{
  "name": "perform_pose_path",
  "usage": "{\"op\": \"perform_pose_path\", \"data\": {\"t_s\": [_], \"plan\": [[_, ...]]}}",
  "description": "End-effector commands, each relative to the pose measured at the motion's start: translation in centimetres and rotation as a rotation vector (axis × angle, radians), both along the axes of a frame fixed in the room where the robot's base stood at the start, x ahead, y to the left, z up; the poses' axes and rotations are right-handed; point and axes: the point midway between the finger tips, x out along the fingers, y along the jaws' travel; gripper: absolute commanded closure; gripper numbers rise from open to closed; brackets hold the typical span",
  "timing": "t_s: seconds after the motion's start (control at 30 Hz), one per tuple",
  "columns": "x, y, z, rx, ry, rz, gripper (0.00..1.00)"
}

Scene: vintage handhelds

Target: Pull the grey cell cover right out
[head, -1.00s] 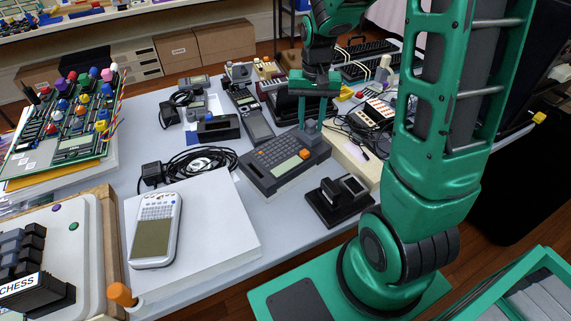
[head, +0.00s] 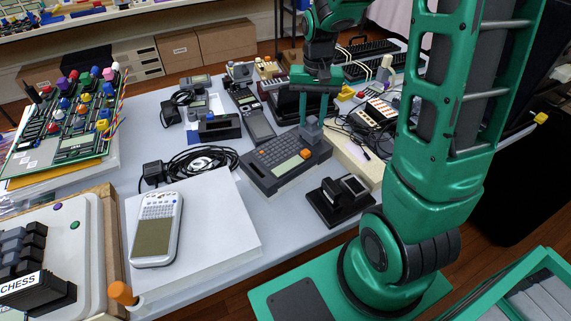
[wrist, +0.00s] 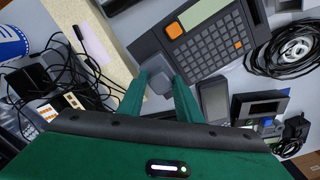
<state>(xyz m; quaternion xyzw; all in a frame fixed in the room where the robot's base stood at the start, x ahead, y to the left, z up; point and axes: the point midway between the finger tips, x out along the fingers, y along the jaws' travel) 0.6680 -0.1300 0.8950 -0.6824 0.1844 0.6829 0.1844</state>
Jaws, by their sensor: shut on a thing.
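A dark grey desk calculator (head: 283,162) with an orange key lies on the table; in the wrist view its keypad (wrist: 205,45) is at the top. The grey cell cover (head: 312,132) is a small grey block at the calculator's back right edge. My gripper (head: 313,120) reaches down over it from above. In the wrist view the cover (wrist: 158,84) sits between the two green fingers of my gripper (wrist: 160,76), which are shut on it. Whether any of the cover is still inside the calculator is hard to tell.
A cream box (head: 352,160) with a pen lies right of the calculator. A black stand (head: 340,200) is in front. Coiled black cable (head: 205,160) lies to the left, and a long dark handheld (head: 255,122) is behind. Cables and a white device crowd the right.

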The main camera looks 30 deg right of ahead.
Motion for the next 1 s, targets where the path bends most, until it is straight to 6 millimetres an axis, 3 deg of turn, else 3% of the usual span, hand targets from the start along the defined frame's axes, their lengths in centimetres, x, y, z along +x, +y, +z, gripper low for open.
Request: {"op": "perform_pose_path", "data": {"t_s": [0.53, 1.0], "plan": [[0.0, 0.0, 0.7, -0.001, -0.001, 0.000, 1.00], [0.0, 0.0, 3.1, -0.001, -0.002, 0.000, 1.00]]}}
